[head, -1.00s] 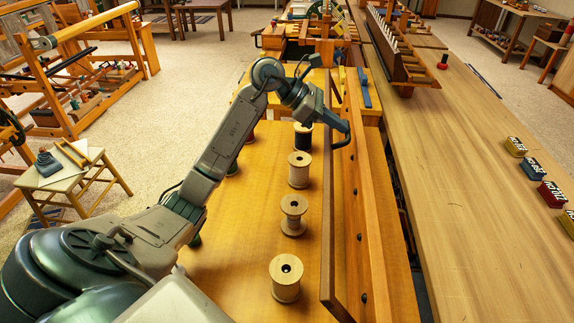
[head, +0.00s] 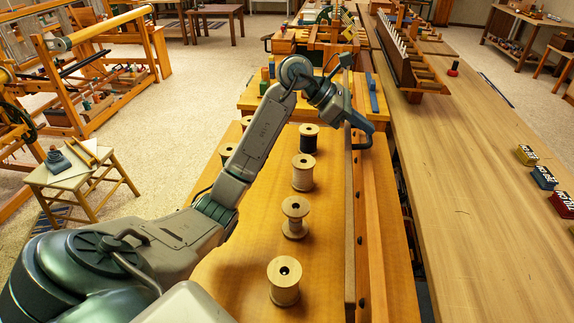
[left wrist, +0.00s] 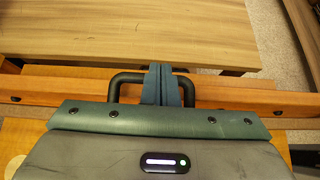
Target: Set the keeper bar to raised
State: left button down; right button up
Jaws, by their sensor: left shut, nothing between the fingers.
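A long wooden strip, which looks like the keeper bar (head: 350,225), runs along the right side of the spool bench. It shows its narrow edge and seems to stand close to upright against a rail with dark studs (head: 364,255). My left gripper (head: 368,142) is over the far part of the bar. In the left wrist view its blue fingers (left wrist: 161,86) are shut and empty, in front of a studded wooden rail (left wrist: 230,95). I cannot tell whether they touch wood. My right gripper is not in view.
Several wooden spools (head: 295,217) stand in a row on the bench (head: 240,262), left of the bar. A long table (head: 470,210) lies to the right, with small labelled blocks (head: 543,177) at its far side. A stool (head: 80,180) stands at left.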

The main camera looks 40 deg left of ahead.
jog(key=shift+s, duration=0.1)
